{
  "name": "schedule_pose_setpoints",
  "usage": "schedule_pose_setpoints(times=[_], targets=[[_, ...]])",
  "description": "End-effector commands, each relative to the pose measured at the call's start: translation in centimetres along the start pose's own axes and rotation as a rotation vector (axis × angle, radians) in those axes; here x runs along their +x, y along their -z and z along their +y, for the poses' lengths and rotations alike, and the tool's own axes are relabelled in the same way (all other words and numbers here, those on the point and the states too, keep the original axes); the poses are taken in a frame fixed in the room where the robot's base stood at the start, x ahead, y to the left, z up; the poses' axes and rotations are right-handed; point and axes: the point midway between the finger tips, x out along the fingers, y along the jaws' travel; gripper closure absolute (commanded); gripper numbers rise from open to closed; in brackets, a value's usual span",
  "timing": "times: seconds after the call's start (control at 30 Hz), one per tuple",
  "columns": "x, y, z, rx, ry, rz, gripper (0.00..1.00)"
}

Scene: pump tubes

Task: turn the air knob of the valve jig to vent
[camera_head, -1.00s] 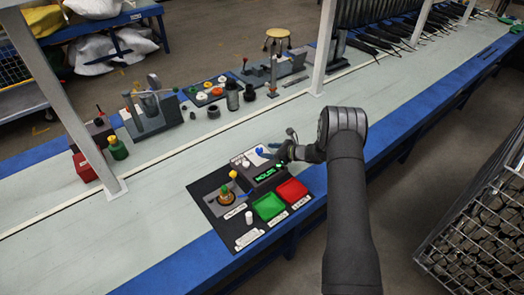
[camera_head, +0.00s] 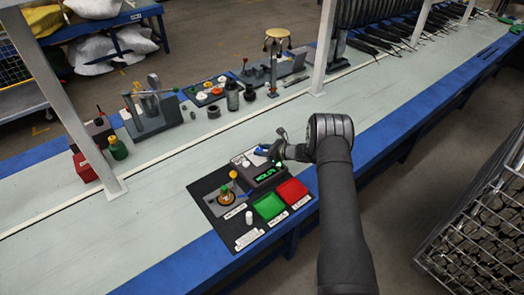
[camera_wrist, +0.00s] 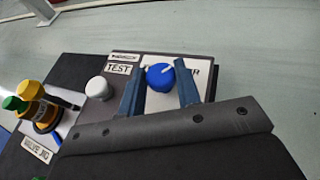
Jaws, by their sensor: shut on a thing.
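The valve jig's control box (camera_head: 268,174) stands on the black mat. Its blue air knob (camera_wrist: 160,77) has a white pointer mark toward the upper right in the wrist view. My gripper (camera_wrist: 160,78) has its two blue fingers on either side of this knob and is shut on it. The gripper also shows at the box in the head view (camera_head: 273,151). The label behind the knob is partly hidden by the fingers. A white round knob (camera_wrist: 97,88) sits left of it under a TEST label. The yellow and green part (camera_wrist: 32,102) stands upright on the jig plate.
A green tray (camera_head: 269,207) and a red tray (camera_head: 292,191) lie in front of the box. A small white cylinder (camera_head: 249,217) stands on the mat. The bench behind the box is clear, with several fixtures farther back.

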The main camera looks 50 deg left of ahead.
Motion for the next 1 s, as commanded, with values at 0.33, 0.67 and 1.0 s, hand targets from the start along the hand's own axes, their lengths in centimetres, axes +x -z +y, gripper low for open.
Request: schedule_pose_setpoints(times=[0.33,0.67,1.0], targets=[[-0.03,0.11,-0.28,-0.042,-0.098,0.001,0.92],[0.07,0.08,-0.55,-0.119,-0.286,0.0,0.92],[0.12,0.04,-0.7,-0.174,-0.419,0.0,0.92]])
